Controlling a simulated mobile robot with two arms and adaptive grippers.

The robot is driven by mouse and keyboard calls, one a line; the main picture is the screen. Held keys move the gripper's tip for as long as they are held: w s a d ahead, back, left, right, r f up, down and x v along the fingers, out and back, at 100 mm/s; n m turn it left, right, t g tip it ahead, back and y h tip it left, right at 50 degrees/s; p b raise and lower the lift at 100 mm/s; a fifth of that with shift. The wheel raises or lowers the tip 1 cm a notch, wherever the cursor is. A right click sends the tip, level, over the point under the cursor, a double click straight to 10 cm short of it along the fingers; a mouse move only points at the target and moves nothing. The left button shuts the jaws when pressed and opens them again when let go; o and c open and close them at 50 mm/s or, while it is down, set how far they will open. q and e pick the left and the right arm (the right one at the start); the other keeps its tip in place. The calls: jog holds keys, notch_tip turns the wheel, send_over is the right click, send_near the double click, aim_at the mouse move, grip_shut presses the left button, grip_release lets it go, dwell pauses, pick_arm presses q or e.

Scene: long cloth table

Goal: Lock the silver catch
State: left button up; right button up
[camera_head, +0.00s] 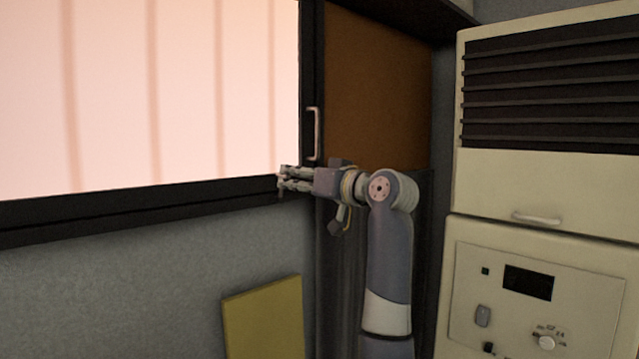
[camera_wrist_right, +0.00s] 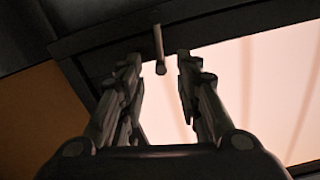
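The silver catch is a short pale bar (camera_wrist_right: 159,50) in the right wrist view, at the dark lower window frame near its corner. My right gripper (camera_head: 285,182) is at the window's lower right corner in the head view. In the right wrist view its two fingers (camera_wrist_right: 160,68) are apart, with the bar in the gap between them. I see space on both sides of the bar. In the head view the fingers largely hide the catch. My left gripper is not in view.
A vertical silver handle (camera_head: 317,133) is on the dark window side frame, above my right gripper. The bright window (camera_head: 150,90) lies to the left, a brown panel (camera_head: 375,90) behind. A cream cabinet unit (camera_head: 540,185) stands at right, and a yellow board (camera_head: 264,318) is below.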

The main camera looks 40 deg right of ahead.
jog(key=s+d, duration=0.1)
jog(key=s, duration=0.7)
jog(key=shift+s+d, duration=0.15)
